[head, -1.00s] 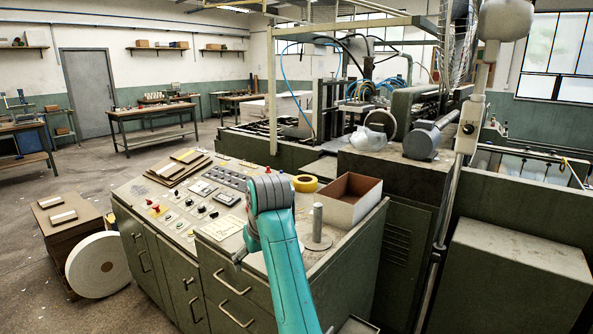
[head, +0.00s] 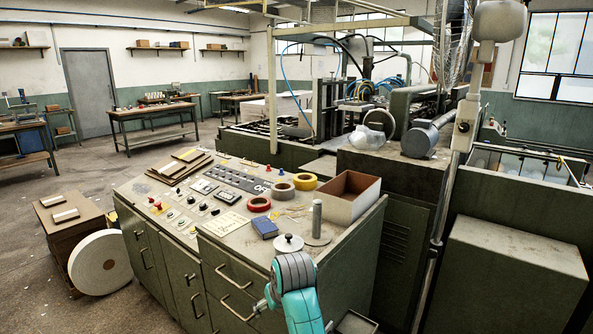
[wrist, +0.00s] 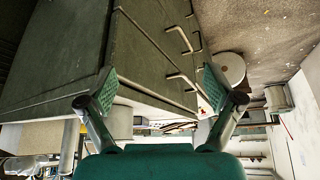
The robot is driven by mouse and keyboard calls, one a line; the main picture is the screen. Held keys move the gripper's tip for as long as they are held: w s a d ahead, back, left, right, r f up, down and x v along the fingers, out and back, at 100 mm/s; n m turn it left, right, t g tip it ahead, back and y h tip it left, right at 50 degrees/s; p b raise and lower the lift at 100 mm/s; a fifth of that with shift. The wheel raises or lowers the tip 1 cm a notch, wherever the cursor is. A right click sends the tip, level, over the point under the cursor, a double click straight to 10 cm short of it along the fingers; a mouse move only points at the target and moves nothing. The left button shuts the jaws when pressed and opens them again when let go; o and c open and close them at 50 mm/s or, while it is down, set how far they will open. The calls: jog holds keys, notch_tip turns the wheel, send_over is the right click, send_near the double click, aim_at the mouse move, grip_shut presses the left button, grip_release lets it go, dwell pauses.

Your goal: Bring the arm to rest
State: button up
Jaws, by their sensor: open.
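My arm (head: 298,290), teal with a grey joint cover, is low at the bottom of the head view, in front of the control console's near corner. My gripper (wrist: 157,95) shows in the wrist view with its two green-padded fingers spread wide and nothing between them. In the head view the gripper is mostly hidden behind my arm. Beyond the fingers, the wrist view shows the console's drawer fronts (wrist: 140,60), tilted.
A white roll (head: 100,263) stands on the floor at left.

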jog(key=s+d+f+m+t, duration=0.1)
jog(key=s+d+f+t, duration=0.1)
jog(key=s+d+f, duration=0.7)
jog(key=s+d+f+m+t, duration=0.1)
jog(key=s+d+f, duration=0.2)
jog(key=s+f, duration=0.65)
jog(key=s+d+f+t, duration=0.2)
jog(key=s+d+f, duration=0.25)
jog(key=s, duration=0.25)
jog(key=s+d+r+m+t+h, duration=0.1)
jog(key=s+d+r, duration=0.15)
jog(key=s, duration=0.65)
jog(key=s+d+r+m+t, duration=0.1)
jog(key=s+d, duration=0.2)
jog(key=s, duration=0.6)
jog(key=s+d+r+m+t+h, duration=0.1)
jog(key=s+r+t, duration=0.1)
jog(key=s+r, duration=1.2)
jog(key=shift+d+r+t, duration=0.2)
jog(key=shift+d+t, duration=0.1)
jog(key=shift+d, duration=0.05)
